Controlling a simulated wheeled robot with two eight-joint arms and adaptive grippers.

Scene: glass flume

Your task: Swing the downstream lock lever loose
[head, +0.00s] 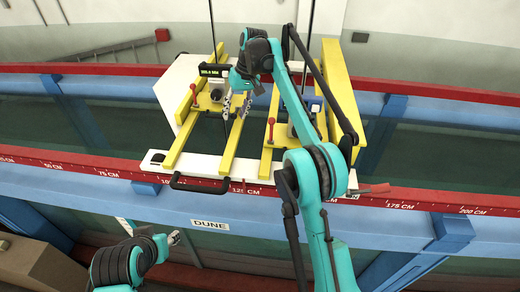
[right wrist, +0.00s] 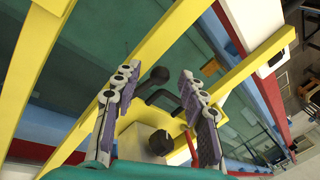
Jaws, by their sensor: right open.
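The carriage (head: 205,165), white plates with yellow bars, lies across the flume. Three red-handled levers show in the head view: a left upright one (head: 193,93), a middle upright one (head: 271,128), and a right one (head: 375,189) lying nearly flat by the front rail. I cannot tell which is the downstream lock lever. My right gripper (head: 237,106) is open and empty above the carriage, between the upright levers.
The red front rail (head: 100,172) carries a centimetre scale. A black bar handle (head: 205,187) sticks out at the carriage front. A display (head: 212,70) stands at its back left. Yellow bars border the space around my right gripper; my right arm hides part of the carriage.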

